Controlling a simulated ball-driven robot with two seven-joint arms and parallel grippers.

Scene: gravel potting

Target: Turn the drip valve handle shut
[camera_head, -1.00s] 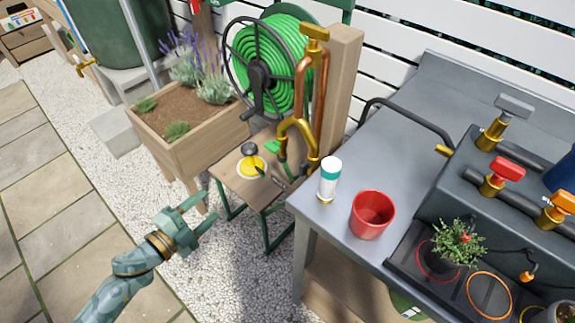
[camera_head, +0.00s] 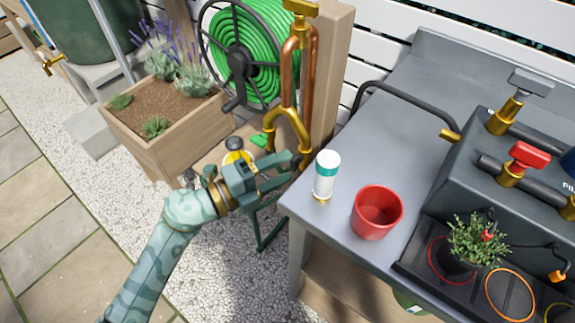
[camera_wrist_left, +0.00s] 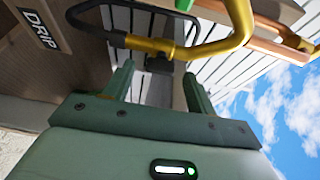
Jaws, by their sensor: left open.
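My left gripper (camera_head: 285,170) reaches in from the left, its fingers apart beside the foot of the brass forked pipe (camera_head: 290,125). In the left wrist view the two fingers (camera_wrist_left: 158,78) stand apart. A dark label reading DRIP (camera_wrist_left: 40,29) shows there on a brown surface at the upper left. A bent brass pipe (camera_wrist_left: 195,48) with a black looped part (camera_wrist_left: 120,38) crosses above the fingertips. I cannot tell for sure which part is the drip valve handle; my gripper hides the lower end of the fork. I see nothing held. My right gripper is not in view.
A wooden post (camera_head: 333,70) and green hose reel (camera_head: 240,60) stand behind. A planter box (camera_head: 175,120) is left.

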